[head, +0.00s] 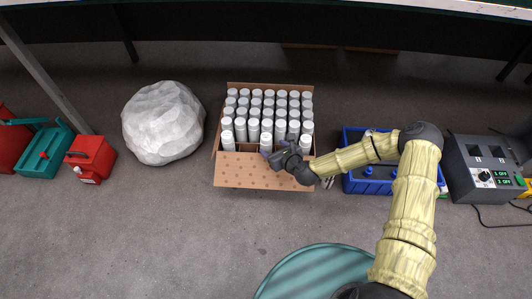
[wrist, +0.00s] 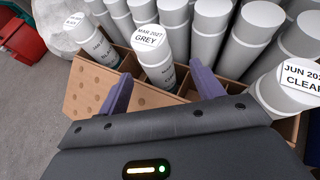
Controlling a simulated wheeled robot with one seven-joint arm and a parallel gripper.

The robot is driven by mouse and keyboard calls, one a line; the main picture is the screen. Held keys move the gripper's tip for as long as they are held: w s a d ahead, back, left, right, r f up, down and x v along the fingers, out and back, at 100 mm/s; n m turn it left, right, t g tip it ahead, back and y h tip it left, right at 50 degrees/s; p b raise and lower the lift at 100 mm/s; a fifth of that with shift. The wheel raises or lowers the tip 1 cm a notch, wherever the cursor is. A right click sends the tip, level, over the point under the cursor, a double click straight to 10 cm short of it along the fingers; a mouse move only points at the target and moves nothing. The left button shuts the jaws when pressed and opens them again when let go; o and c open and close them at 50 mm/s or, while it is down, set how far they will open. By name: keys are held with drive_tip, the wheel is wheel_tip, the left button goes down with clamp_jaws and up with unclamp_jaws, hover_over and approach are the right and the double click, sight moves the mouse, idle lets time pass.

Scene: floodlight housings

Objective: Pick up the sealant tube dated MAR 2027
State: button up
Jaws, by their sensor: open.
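The tube labelled MAR 2027 GREY (wrist: 152,42) is white with a round labelled cap. It stands in the front row of a divided cardboard box (head: 262,172), and in the head view it appears to be the middle front tube (head: 266,139). My gripper (wrist: 161,70) is open, its two purple fingers spread on either side of this tube's lower part in the wrist view. I cannot tell how far the tube reaches between them. The gripper is at the box's front in the head view (head: 275,157).
Another tube (wrist: 288,82) reads JUN and CLEAR, its date cut off. A left front tube (wrist: 92,38) has a label too small to read surely. Several tubes fill the rows behind. A blue crate (head: 368,186) is right of the box, a pale rock (head: 163,122) left.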

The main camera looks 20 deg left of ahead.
sight(269, 147)
drive_tip(key=b+x, duration=0.1)
drive_tip(key=x, duration=0.1)
drive_tip(key=b+x, duration=0.1)
drive_tip(key=b, duration=0.1)
drive_tip(key=shift+a+f, duration=0.35)
drive_tip(key=shift+f, duration=0.1)
drive_tip(key=shift+w+a, duration=0.25)
drive_tip(key=shift+r, duration=0.1)
drive_tip(key=shift+c, duration=0.5)
clamp_jaws()
